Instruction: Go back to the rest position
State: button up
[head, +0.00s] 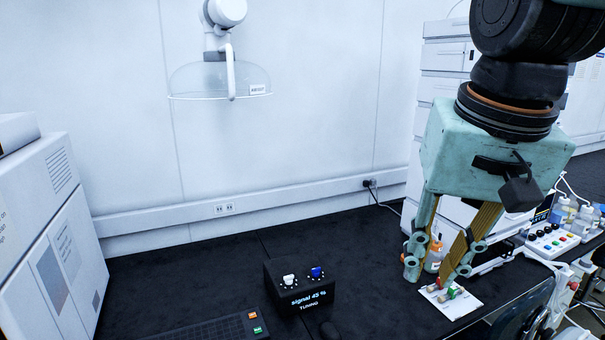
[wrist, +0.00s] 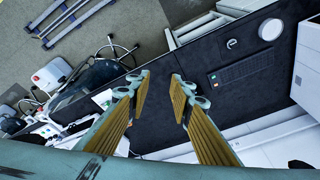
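My gripper (head: 431,277) hangs at the right of the head view, pointing down, over the bench and in front of the white instrument stack. Its two fingers are apart, and nothing shows between them. In the wrist view my gripper (wrist: 160,90) is also open and empty, with dark bench top beyond the fingertips. A small white plate (head: 462,303) with red and green parts lies below and just right of the fingers in the head view. I cannot tell the exact gap between them.
A dark keypad (head: 212,330) lies at the front. A clear hood (head: 200,82) hangs above. A button panel (head: 551,240) and bottles stand right. The bench's left middle is clear.

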jog(key=s+d+f+n, duration=0.2)
jog(key=s+f, duration=0.2)
jog(key=s, duration=0.9)
jog(key=shift+s+n+t, duration=0.2)
jog(key=shift+n+t, duration=0.1)
jog(key=shift+t, duration=0.1)
jog(key=shift+w, duration=0.1)
dwell(0.9)
